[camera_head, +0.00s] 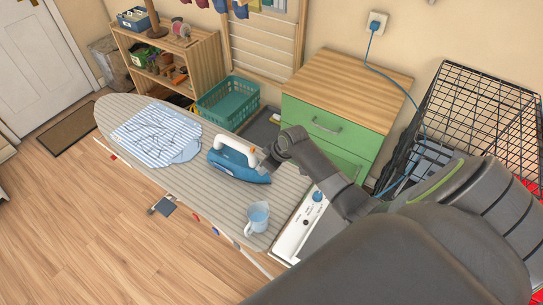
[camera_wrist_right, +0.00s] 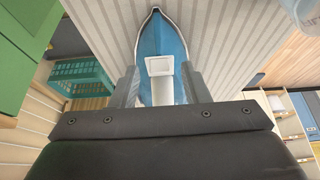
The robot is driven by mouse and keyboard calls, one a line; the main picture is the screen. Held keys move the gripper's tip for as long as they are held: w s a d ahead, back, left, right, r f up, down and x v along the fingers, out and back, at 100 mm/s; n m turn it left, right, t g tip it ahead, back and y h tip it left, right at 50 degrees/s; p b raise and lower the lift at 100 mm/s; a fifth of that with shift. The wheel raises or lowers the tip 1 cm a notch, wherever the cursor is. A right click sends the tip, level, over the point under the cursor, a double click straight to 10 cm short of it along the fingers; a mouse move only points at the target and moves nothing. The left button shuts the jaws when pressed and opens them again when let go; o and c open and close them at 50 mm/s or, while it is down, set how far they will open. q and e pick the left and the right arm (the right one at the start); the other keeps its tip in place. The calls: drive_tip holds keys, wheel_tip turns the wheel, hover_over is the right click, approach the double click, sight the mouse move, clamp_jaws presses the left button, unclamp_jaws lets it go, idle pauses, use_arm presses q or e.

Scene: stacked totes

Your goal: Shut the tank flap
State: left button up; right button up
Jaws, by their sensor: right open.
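A blue iron (camera_head: 238,163) with a white handle (camera_head: 234,147) lies on the striped ironing board (camera_head: 195,182). A small white piece with an orange spot (camera_head: 254,153) shows near its right end; I cannot tell for sure whether it is the tank flap. In the right wrist view the iron (camera_wrist_right: 158,30) points away from me, with a pale, roughly square part (camera_wrist_right: 160,66) on its top, between my fingers. My right gripper (camera_wrist_right: 160,88) is open over the iron, its fingers apart; contact is unclear. In the head view it (camera_head: 266,163) is at the iron's right end. My left gripper is out of view.
A clear jug with bluish contents (camera_head: 258,217) stands on the board's near edge. A folded striped shirt (camera_head: 160,133) lies left of the iron. Behind are a teal basket (camera_head: 228,103), a green cabinet (camera_head: 330,122) and a wooden shelf (camera_head: 170,60). A black wire rack (camera_head: 480,105) stands right.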

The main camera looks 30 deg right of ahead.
drive_tip(key=b+v, duration=0.2)
drive_tip(key=v, duration=1.5)
drive_tip(key=shift+r, duration=0.15)
